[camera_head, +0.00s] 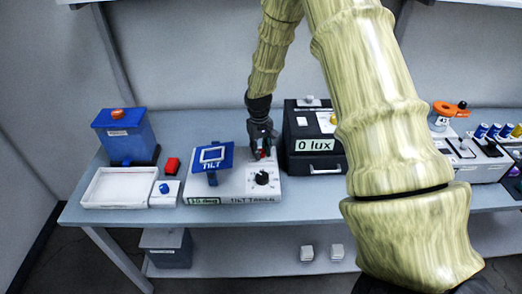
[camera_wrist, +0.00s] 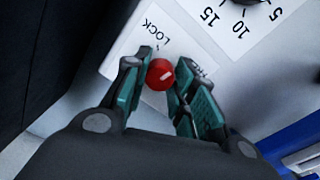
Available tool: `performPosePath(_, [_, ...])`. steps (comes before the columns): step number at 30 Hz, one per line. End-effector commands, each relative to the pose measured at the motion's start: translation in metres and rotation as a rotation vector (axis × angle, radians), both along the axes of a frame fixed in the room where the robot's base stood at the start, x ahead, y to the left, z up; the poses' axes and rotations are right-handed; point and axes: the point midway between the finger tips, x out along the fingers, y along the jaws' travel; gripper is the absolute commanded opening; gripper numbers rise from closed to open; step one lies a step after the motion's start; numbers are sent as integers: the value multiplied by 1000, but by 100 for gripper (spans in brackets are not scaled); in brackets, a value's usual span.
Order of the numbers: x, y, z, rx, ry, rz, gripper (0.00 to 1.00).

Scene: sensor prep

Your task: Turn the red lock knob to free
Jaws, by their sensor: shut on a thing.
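The red lock knob (camera_wrist: 160,74) sits on the pale top of the tilt table box (camera_head: 230,186). A pale mark on the knob lies slanted in the wrist view. The word LOCK (camera_wrist: 156,33) is printed beside it, and a second label (camera_wrist: 197,70) is partly hidden by a finger. My gripper (camera_wrist: 160,80) points down at the knob, with a teal finger on each side, shut on it. In the head view, my gripper (camera_head: 263,150) is at the back right of the box and mostly covers the knob.
A black dial (camera_head: 262,178) and a tilted blue plate (camera_head: 213,157) are on the same box. The dark "0 lux" box (camera_head: 314,163) stands close on the right.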

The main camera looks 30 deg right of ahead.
Motion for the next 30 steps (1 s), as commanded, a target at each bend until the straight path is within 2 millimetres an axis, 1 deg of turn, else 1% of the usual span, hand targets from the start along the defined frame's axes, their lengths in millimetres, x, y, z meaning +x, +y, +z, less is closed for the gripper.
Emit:
performPosePath(9, [0,0,0,-2,1,-290,2])
performPosePath(15, [0,0,0,-1,0,-435,2])
performPosePath(24, [0,0,0,0,2,-572,2])
performPosePath(30, [0,1,-1,0,2,-604,2])
